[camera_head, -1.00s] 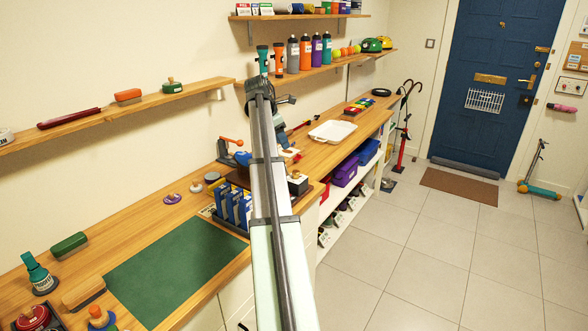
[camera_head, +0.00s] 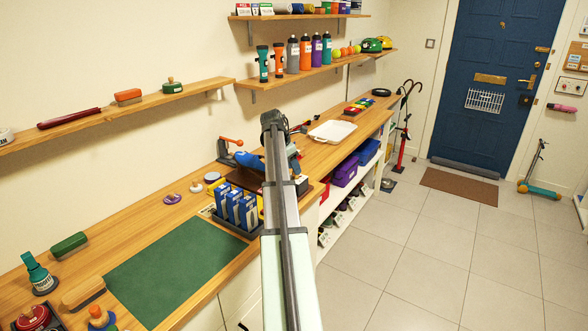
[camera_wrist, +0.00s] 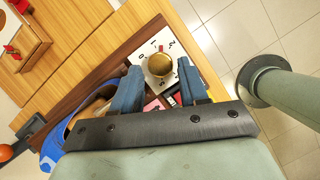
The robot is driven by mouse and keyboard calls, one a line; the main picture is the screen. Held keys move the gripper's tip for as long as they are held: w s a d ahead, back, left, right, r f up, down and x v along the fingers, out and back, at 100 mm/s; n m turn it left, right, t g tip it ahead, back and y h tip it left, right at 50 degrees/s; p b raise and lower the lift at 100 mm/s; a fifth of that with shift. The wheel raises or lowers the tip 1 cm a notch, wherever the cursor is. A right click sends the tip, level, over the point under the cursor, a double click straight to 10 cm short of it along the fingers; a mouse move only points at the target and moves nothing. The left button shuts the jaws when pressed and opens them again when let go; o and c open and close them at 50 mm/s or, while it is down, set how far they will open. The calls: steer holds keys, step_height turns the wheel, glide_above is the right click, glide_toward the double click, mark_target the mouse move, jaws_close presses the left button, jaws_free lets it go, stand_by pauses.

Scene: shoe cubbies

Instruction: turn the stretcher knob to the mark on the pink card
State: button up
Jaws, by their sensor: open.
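The round brass knob (camera_wrist: 160,65) sits on a white dial plate (camera_wrist: 145,50) with dark marks around its edge, in the wrist view. My gripper (camera_wrist: 159,74) is open, with one blue finger on each side of the knob's near edge. I cannot tell whether either finger touches it. A small pink patch (camera_wrist: 151,104), perhaps the pink card, shows between the fingers, with a red piece beside it; its mark is not readable. In the head view my arm hides the knob and the gripper.
A blue curved object (camera_head: 249,159) and an orange-tipped lever (camera_head: 231,141) lie left of my arm. Blue boxes (camera_head: 234,208) stand in a dark rack nearer. A white tray (camera_head: 332,131) lies farther along the bench. The green mat (camera_head: 170,262) is clear.

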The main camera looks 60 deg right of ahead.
steer(key=shift+x, duration=0.75)
steer(key=c, duration=0.7)
steer(key=shift+c, duration=0.2)
steer(key=m+g, duration=0.1)
steer(key=m, duration=0.2)
steer(key=shift+w+d+y, duration=0.1)
steer(key=shift+w+y, duration=0.05)
steer(key=shift+y, duration=0.25)
steer(key=m+g+y, duration=0.1)
steer(key=m, duration=0.2)
steer(key=shift+w+d+m, duration=0.1)
steer(key=shift+d+m, duration=0.05)
steer(key=shift+m, duration=0.15)
steer(key=m+y, duration=0.1)
steer(key=m, duration=0.2)
steer(key=m+y, duration=0.1)
steer(key=m, duration=0.1)
steer(key=shift+d+m+g, duration=0.1)
steer(key=shift+m+g, duration=0.2)
steer(key=shift+m, duration=0.1)
